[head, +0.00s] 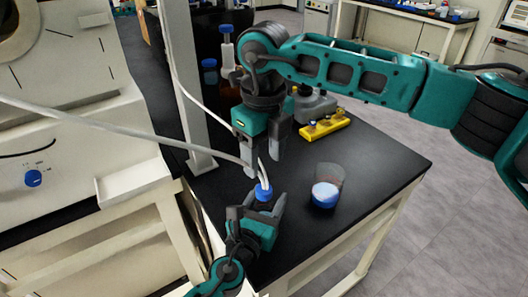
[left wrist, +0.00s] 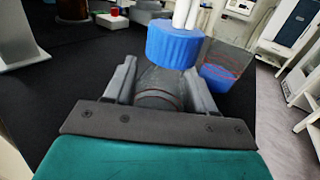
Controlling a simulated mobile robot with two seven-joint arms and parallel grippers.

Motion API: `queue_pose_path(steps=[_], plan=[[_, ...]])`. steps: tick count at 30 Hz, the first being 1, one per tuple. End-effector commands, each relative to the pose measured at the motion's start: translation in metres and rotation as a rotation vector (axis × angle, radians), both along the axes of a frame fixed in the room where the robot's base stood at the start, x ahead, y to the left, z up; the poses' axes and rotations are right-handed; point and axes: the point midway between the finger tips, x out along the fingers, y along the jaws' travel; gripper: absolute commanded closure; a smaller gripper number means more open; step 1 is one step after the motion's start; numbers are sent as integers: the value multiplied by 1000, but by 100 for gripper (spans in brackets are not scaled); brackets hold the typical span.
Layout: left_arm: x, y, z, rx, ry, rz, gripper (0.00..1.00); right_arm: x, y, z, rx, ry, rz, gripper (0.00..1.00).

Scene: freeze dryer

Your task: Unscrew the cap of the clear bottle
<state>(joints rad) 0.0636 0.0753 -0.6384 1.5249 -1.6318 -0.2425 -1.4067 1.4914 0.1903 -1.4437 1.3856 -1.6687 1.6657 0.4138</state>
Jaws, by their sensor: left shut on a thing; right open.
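The clear bottle (left wrist: 158,88) stands between the fingers of my left gripper (left wrist: 160,78), which is shut on its body. The blue cap (head: 264,192) sits on top of the bottle, with white tubes coming out of it. The cap (left wrist: 174,45) shows large in the left wrist view. In the head view my left gripper (head: 256,212) and the bench hide most of the bottle's outline. My right gripper (head: 263,165) is open and empty, pointing down just above the cap, around the tubes' upper part or beside them; I cannot tell which.
A clear beaker with a blue base (head: 326,194) stands on the black bench (head: 385,160) right of the bottle. A yellow rack (head: 325,126) and a grey container (head: 312,105) are behind. A white post (head: 185,85) and the white machine (head: 70,140) stand left. The bench's right side is clear.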

Motion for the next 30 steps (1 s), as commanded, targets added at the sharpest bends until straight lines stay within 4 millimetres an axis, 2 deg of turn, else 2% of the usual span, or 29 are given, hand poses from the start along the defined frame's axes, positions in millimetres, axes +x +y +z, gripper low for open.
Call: queue_pose_path(steps=[3, 9, 21, 25, 30], plan=[[0, 0, 0, 0, 0, 0, 100, 0, 0, 1, -1, 1, -110, 43], [0, 0, 0, 0, 0, 0, 100, 0, 0, -4, -1, 2, -184, 43], [0, 0, 0, 0, 0, 0, 100, -1, 0, -61, -1, 3, -184, 43], [0, 0, 0, 0, 0, 0, 100, 0, 0, -73, -1, 2, -185, 43], [0, 0, 0, 0, 0, 0, 100, 0, 0, -79, 0, 0, -184, 43]])
